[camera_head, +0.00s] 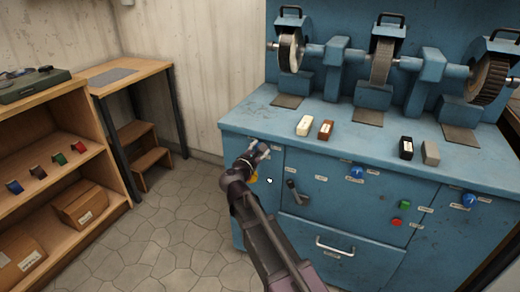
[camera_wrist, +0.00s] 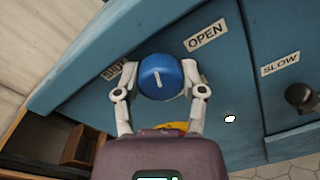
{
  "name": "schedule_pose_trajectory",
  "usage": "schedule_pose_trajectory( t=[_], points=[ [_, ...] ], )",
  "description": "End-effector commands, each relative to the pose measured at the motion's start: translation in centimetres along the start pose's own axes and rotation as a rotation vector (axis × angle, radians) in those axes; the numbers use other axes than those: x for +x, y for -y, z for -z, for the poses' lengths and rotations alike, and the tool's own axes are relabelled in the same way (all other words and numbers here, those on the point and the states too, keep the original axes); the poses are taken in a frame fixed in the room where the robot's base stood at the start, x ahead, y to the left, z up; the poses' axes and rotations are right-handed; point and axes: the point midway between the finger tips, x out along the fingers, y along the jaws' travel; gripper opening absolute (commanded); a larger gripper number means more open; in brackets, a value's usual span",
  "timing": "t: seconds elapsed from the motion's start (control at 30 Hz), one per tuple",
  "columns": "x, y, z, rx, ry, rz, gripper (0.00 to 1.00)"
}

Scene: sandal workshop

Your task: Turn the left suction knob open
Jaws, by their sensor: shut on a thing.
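The left suction knob (camera_wrist: 160,77) is round and blue, with a short white mark on its face. It sits on the blue cabinet front. An OPEN label (camera_wrist: 205,35) is to its upper right in the wrist view, and a partly covered label, probably SHUT (camera_wrist: 115,70), is to its left. The white mark lies between the two labels, near upright in the picture. My gripper (camera_wrist: 160,92) is shut on the knob, one finger on each side. In the head view my gripper (camera_head: 258,150) is at the cabinet's left front and mostly hides the knob.
The cabinet (camera_head: 330,250) also bears a dark lever (camera_head: 296,192), other blue knobs (camera_head: 357,172), a green button (camera_head: 405,204), a red button (camera_head: 396,221) and a drawer handle (camera_head: 335,246). Grinding wheels (camera_head: 380,60) stand on top. Shelves (camera_head: 85,180) are left; the floor between is clear.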

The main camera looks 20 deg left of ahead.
Motion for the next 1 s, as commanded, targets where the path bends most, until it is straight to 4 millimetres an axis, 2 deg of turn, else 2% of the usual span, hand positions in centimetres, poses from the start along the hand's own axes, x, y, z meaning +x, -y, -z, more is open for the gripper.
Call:
schedule_pose_trajectory(
  t=[0.07,0.1,0.2,1.0],
  points=[
    [0.11,-0.02,-0.03,-0.002,0.001,0.0,0.05],
    [0.11,-0.02,-0.02,-0.002,0.001,0.0,0.59],
    [0.09,-0.02,-0.02,-0.002,0.001,0.0,0.88],
    [-0.01,-0.06,0.03,-0.025,0.001,-0.001,0.88]
  ],
)
